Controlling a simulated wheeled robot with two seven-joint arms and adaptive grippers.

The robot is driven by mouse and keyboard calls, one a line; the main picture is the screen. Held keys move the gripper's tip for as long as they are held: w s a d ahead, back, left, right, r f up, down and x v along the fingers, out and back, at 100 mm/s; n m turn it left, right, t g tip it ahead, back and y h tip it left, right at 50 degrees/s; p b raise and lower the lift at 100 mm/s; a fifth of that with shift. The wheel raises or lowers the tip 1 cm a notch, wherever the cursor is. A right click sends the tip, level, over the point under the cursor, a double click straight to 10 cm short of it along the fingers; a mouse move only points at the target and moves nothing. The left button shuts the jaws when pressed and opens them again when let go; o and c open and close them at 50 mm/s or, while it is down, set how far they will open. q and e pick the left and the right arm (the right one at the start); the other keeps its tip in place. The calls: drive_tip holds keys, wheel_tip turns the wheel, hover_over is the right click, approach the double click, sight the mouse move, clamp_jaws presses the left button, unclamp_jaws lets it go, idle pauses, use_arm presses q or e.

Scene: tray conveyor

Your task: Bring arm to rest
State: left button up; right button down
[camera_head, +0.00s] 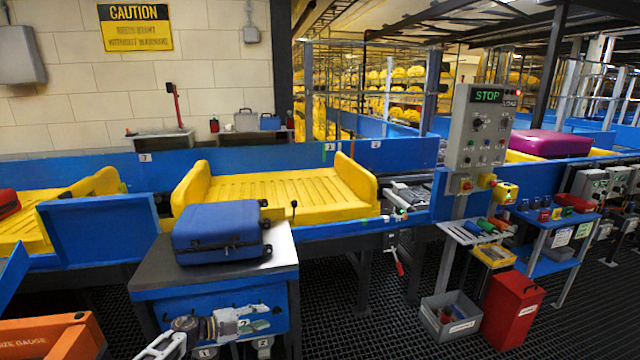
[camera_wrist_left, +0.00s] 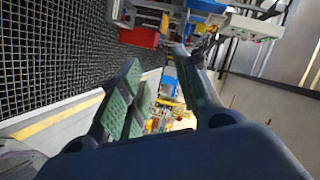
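My left gripper (camera_head: 240,320) shows low in the head view, in front of the stand that bears the blue suitcase, with my arm coming in from the bottom left. In the left wrist view my left gripper (camera_wrist_left: 158,62) has its fingers apart, with green pads showing and nothing between them. The blue suitcase (camera_head: 216,232) lies flat on the grey-topped stand (camera_head: 165,279), apart from the gripper. My right gripper shows in neither view.
Behind the stand, an empty yellow tray (camera_head: 290,192) sits on the blue conveyor (camera_head: 405,152). A control post (camera_head: 478,130) reads STOP. A red bin (camera_head: 511,309) and a grey bin (camera_head: 450,316) stand on the floor at right. An orange size gauge (camera_head: 50,337) is at bottom left.

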use_arm(q)
drive_tip(key=s+a+f+n+t+y, duration=0.1)
drive_tip(key=s+a+f+n+y, duration=0.35)
drive_tip(key=f, duration=0.65)
drive_tip(key=s+a+f+n+t+y, duration=0.1)
drive_tip(key=s+a+f+n+y, duration=0.15)
drive_tip(key=s+f+n, duration=0.7)
drive_tip(key=s+a+f+n+y, duration=0.1)
drive_tip(key=s+a+f+y, duration=0.3)
drive_tip(key=f, duration=0.9)
drive_tip(key=s+f+n+g+y, duration=0.1)
drive_tip(key=s+f, duration=0.5)
drive_tip(key=s, duration=0.8)
drive_tip(key=s+a+f+n+g, duration=0.1)
drive_tip(key=s+f+n+g, duration=0.2)
drive_tip(key=s, duration=1.1)
drive_tip(key=s+a+f+n+g+y+b, duration=0.1)
drive_tip(key=s+f+g, duration=0.3)
drive_tip(key=s+f, duration=0.5)
drive_tip(key=s+n, duration=0.1)
drive_tip(key=s, duration=0.5)
drive_tip(key=shift+f+n+g+y, duration=0.3)
drive_tip(key=shift+f+n, duration=0.1)
drive_tip(key=shift+d, duration=0.1)
